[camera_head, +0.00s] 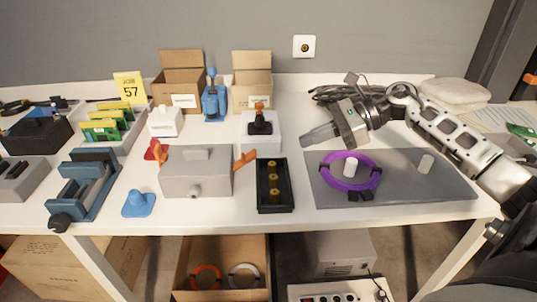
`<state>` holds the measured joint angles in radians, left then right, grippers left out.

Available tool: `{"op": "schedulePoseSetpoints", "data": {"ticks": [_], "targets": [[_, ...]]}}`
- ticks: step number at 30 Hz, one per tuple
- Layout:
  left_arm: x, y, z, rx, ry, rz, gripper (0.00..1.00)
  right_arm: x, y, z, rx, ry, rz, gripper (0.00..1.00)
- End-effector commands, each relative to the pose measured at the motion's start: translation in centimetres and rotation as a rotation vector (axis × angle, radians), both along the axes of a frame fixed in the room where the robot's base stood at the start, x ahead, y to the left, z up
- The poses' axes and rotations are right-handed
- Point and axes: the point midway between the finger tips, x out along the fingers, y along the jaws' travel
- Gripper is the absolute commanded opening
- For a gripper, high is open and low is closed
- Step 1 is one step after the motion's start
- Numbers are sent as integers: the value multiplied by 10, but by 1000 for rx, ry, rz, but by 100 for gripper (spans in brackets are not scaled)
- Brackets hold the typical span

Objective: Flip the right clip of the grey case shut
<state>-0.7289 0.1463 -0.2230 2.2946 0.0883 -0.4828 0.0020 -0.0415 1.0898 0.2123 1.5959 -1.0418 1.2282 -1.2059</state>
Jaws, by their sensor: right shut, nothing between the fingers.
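The grey case (196,180) stands closed on the white table, left of centre, with a handle on its lid. Its right clip (245,159) is orange and sticks out from the right side, slanting up and away from the case wall. The left clip (160,157), also orange, shows at the left side. My right gripper (306,138) comes in from the right, with its fingers pointing left. It is shut and empty, above the table, right of the right clip and apart from it. My left gripper is not in view.
A black tray (260,204) with brass-coloured pieces lies right of the case. A grey mat (400,190) with a purple ring (328,180) is below my right arm. A joystick box (260,144) stands behind the right clip.

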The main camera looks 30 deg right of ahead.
Motion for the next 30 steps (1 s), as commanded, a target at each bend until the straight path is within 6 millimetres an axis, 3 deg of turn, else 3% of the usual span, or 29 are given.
{"op": "schedulePoseSetpoints", "data": {"ticks": [5, 19, 30], "targets": [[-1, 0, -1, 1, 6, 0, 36, 4, 8, -4, 6, 0, 0, 0], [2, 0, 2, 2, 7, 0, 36, 41, 68, -37, 7, 1, 0, 0], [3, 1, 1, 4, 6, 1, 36, 47, 78, -45, 5, 3, -1, 0]]}}
